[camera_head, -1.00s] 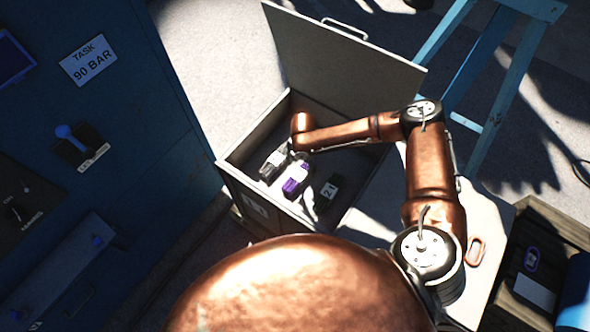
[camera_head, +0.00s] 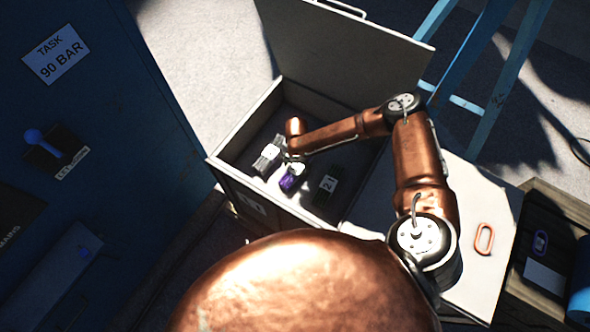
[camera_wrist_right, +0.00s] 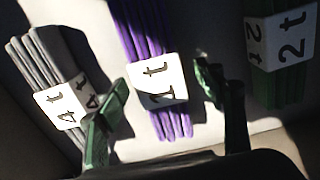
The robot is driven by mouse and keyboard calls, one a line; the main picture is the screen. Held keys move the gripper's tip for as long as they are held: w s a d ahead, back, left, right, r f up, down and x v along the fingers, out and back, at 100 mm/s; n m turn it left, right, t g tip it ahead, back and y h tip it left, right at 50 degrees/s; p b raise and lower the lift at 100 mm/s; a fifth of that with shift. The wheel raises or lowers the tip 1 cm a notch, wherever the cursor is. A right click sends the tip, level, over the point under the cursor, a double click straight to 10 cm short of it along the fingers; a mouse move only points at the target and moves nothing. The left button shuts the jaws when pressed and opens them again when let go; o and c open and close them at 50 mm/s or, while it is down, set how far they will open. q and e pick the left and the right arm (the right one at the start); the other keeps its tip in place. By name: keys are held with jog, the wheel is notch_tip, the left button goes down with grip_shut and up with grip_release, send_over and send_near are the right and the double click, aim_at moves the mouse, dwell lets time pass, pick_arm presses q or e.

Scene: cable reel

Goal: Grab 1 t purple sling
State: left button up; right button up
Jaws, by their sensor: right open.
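The purple sling (camera_head: 291,179) lies in the open box between two other slings. In the right wrist view the purple sling (camera_wrist_right: 143,38) carries a white label reading 1 t. My right gripper (camera_wrist_right: 165,105) is open, with one green finger on each side of the purple sling near its label. I cannot tell whether the fingers touch it. In the head view my right arm reaches down into the box, and the gripper (camera_head: 291,160) is small and partly hidden. My left gripper is not in view.
A grey sling (camera_wrist_right: 42,62) labelled 4 t lies left of the purple one, and a green sling (camera_wrist_right: 288,85) labelled 2 t lies right. The box (camera_head: 240,128) has a raised lid (camera_head: 345,50). A blue cabinet (camera_head: 90,110) stands at left. An orange link (camera_head: 484,239) lies at right.

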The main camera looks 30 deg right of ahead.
jog(key=shift+f, duration=0.5)
jog(key=shift+c, duration=0.5)
jog(key=shift+r, duration=0.1)
jog(key=c, duration=1.4)
